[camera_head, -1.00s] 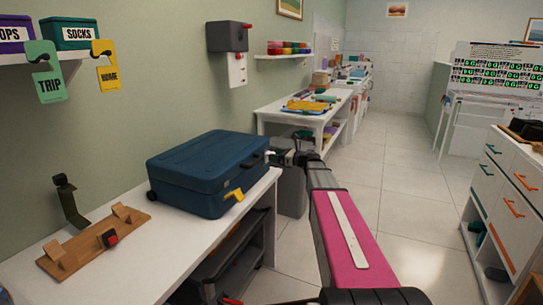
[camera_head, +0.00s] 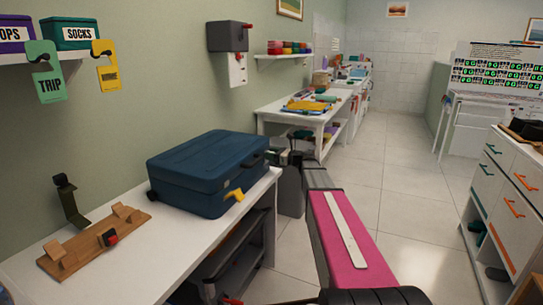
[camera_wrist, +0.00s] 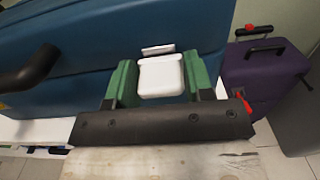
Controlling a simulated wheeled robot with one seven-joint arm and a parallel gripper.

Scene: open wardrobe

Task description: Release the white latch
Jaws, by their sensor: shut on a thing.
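The blue suitcase (camera_head: 200,172) lies closed on the white table. In the wrist view the suitcase (camera_wrist: 80,55) fills the upper left. The white latch (camera_wrist: 160,77) is on the suitcase side, with a small white plate (camera_wrist: 158,49) just above it. My gripper (camera_wrist: 160,82) has its two green fingers on either side of the white latch and is shut on it. In the head view my gripper (camera_head: 273,157) is at the suitcase's right end, and the white latch cannot be made out there. A yellow latch (camera_head: 234,196) shows on the suitcase's front.
A wooden stand (camera_head: 95,240) with a small red and black part is at the left of the white table (camera_head: 180,240). A purple case (camera_wrist: 262,75) stands beyond my gripper in the wrist view. The tiled floor (camera_head: 400,215) to the right is open.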

